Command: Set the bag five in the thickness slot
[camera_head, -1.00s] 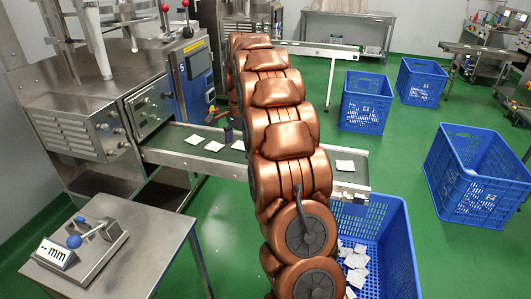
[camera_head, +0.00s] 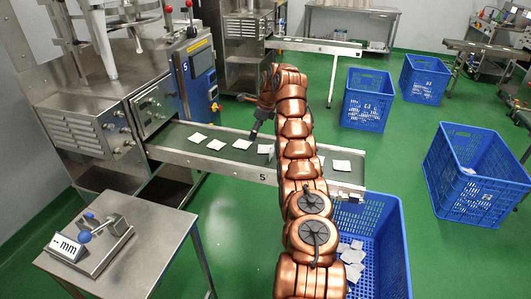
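Several flat white teabags lie in a row on the conveyor marked 5 (camera_head: 225,165). One bag (camera_head: 242,144) lies just left of my gripper (camera_head: 253,136), and another bag (camera_head: 265,149) lies just right of it. My gripper is dark and small here, pointing down at the belt. I cannot tell whether it touches a bag or whether its fingers are apart. The thickness gauge (camera_head: 103,250), with a blue knob and a display reading "-- mm" (camera_head: 66,247), sits on the steel table (camera_head: 150,228) at the lower left. No bag shows in it.
The packing machine marked 5 (camera_head: 110,120) stands behind the conveyor's left end. A blue crate (camera_head: 395,250) with several bags stands below its right end. More blue crates (camera_head: 475,180) stand to the right. Green floor (camera_head: 235,235) is clear between the table and my arm.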

